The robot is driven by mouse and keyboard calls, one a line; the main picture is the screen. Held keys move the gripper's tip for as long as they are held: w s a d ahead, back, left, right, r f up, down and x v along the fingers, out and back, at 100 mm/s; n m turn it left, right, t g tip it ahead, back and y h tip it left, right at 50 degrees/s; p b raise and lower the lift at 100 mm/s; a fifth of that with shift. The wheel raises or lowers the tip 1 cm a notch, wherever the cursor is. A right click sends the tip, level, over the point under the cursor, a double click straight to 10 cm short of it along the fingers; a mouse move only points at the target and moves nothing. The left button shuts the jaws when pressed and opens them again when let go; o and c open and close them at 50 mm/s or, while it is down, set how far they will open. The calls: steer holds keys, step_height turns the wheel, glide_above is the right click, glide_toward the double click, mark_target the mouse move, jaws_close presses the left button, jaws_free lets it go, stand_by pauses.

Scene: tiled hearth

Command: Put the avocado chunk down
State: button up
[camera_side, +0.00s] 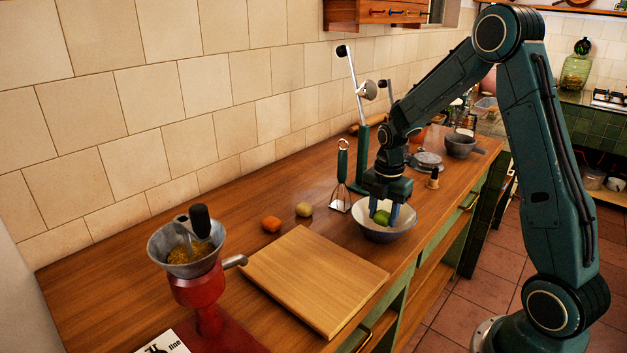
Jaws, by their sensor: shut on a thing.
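The avocado chunk (382,217) is a small green piece between the fingers of my gripper (382,214). My gripper points down and is shut on the chunk, partly hiding it. Both are over a pale grey bowl (408,233) near the front edge of the wooden counter. The chunk shows at the level of the bowl's mouth. I cannot tell whether it touches the bowl's inside.
A wooden cutting board (315,280) lies left of the bowl. An orange piece (271,224) and a pale yellowish piece (304,209) lie behind it. A masher (341,180) and a tall lever-topped stand (360,150) rise behind the bowl. A red grinder (197,290) stands front left.

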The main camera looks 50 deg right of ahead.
mark_target(382, 221)
steer(key=shift+f, duration=1.05)
steer(key=shift+f, duration=0.2)
steer(key=o, duration=0.7)
steer(key=shift+r, duration=0.1)
step_height(382, 221, up, 12)
steer(key=shift+r, duration=0.15)
